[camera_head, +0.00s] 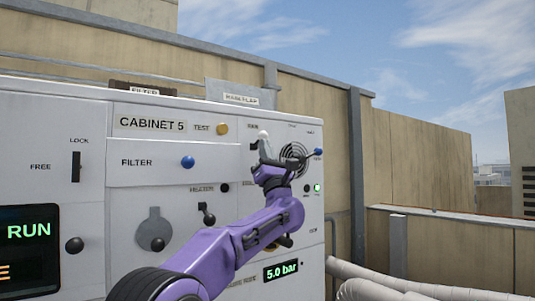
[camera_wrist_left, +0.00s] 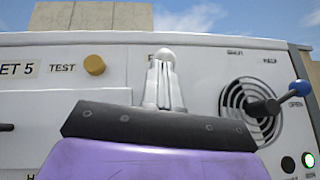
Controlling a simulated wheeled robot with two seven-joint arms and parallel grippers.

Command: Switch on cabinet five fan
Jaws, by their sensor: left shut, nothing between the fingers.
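The cabinet 5 panel (camera_head: 126,149) is white and carries a nameplate reading CABINET 5. My left gripper (camera_head: 265,147) is shut and empty, in front of the panel's upper right part. In the left wrist view its fingers (camera_wrist_left: 161,85) point up at a white ball-shaped knob (camera_wrist_left: 165,53), which shows just above the fingertips. The knob also shows in the head view (camera_head: 263,134). A partly covered label beside it begins with F. Whether the fingers touch the knob I cannot tell. My gripper hides what is below it. My right gripper is not in view.
A round vent grille (camera_head: 294,154) and a blue-tipped lever (camera_head: 318,153) lie just right of my gripper. A green lamp (camera_head: 317,188) glows below them. A yellow TEST button (camera_head: 222,128) and blue FILTER knob (camera_head: 187,162) are left. Pipes (camera_head: 375,289) run at lower right.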

